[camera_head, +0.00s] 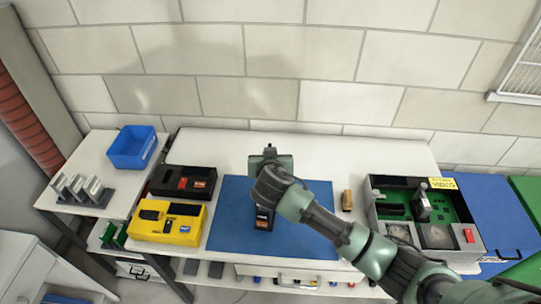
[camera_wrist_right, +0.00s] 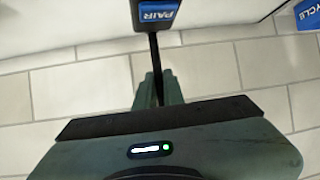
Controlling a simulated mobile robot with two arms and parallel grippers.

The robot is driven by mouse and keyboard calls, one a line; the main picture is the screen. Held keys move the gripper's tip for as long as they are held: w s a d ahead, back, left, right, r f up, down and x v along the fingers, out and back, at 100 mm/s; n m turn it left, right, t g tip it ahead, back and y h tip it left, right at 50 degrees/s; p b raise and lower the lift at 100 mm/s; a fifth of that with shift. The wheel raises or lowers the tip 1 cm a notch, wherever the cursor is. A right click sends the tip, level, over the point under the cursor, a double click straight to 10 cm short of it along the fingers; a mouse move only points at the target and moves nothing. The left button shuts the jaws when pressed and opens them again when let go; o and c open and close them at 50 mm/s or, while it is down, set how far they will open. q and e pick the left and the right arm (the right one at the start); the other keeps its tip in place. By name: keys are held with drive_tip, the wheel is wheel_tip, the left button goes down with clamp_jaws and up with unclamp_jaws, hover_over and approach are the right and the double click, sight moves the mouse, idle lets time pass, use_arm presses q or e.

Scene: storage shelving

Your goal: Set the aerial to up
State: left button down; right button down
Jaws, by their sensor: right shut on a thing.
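A small black device (camera_head: 264,220) with a bright label stands on the blue mat (camera_head: 225,232), partly covered by my right arm. In the right wrist view a dark body with a blue "PAIR" label (camera_wrist_right: 158,12) shows at the top edge. A thin black aerial (camera_wrist_right: 154,52) runs from it down to my right gripper (camera_wrist_right: 158,88). The gripper is shut on the aerial's far part; the fingers hide its tip. In the head view my right gripper (camera_head: 269,156) is above the back part of the mat, and the aerial is hidden there. My left gripper is not in view.
A yellow device (camera_head: 168,222) and a black device (camera_head: 183,181) lie left of the mat. A blue bin (camera_head: 133,147) and a grey rack (camera_head: 83,190) are farther left. A brown block (camera_head: 347,200) and an open case with green boards (camera_head: 424,224) are right. A wall stands behind.

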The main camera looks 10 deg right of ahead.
drive_tip(key=shift+s+a+f, duration=0.15)
drive_tip(key=shift+s, duration=0.05)
idle(0.3)
drive_tip(key=c, duration=1.6)
unclamp_jaws()
drive_tip(key=shift+o, duration=0.4)
drive_tip(key=b+v, duration=0.1)
drive_tip(key=v, duration=0.5)
drive_tip(key=shift+s+a, duration=0.15)
drive_tip(key=shift+s, duration=0.15)
drive_tip(key=shift+s+r, duration=0.4)
drive_tip(key=shift+s, duration=0.05)
